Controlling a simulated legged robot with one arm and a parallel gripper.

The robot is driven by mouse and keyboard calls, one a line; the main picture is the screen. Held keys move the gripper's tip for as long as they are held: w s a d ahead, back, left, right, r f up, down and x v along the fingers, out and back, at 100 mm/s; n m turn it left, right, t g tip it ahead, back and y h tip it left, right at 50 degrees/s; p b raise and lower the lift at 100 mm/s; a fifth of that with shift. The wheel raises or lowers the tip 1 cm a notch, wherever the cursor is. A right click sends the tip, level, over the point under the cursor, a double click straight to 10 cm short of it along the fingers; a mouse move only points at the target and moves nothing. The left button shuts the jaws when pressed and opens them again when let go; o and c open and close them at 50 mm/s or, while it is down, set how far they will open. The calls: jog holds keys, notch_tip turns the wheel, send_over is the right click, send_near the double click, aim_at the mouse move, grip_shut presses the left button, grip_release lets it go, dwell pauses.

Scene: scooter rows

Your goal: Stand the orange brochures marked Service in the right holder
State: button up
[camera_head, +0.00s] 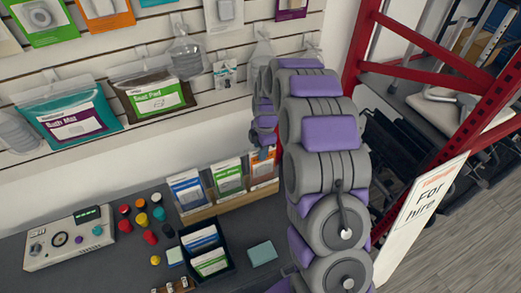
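A wooden stand (222,207) on the dark counter has three holders in a row. White-and-blue brochures (188,193) stand in the left holder and white-and-green ones (229,178) in the middle holder. Orange-and-white brochures (263,169) show upright at the right holder; their print is too small to read. My gripper (265,152) is at the top of these orange brochures, at the end of my grey and purple arm. The arm hides most of it, so I cannot tell whether its fingers are closed on them.
A black tray (231,268) in front of the stand holds blue and green brochures. A teal box (262,253) lies right of it. Coloured knobs (141,219) and a control box (70,240) are at left. A red rack (433,62) stands at right.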

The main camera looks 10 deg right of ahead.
jog(key=shift+o, duration=0.9)
jog(key=shift+f, duration=0.1)
jog(key=shift+r, duration=0.2)
notch_tip(320, 180, up, 16)
jog(key=d+p, duration=0.2)
jog(key=s+a+r+m, duration=0.2)
jog(key=s+r+m, duration=0.2)
jog(key=s, duration=0.5)
jog(key=s+f+m+g+h+b, duration=0.1)
jog(key=s+m, duration=1.5)
jog(key=s, duration=1.6)
jog(key=shift+f+g+b, duration=0.3)
jog(key=shift+f+b, duration=0.3)
jog(key=shift+f, duration=0.35)
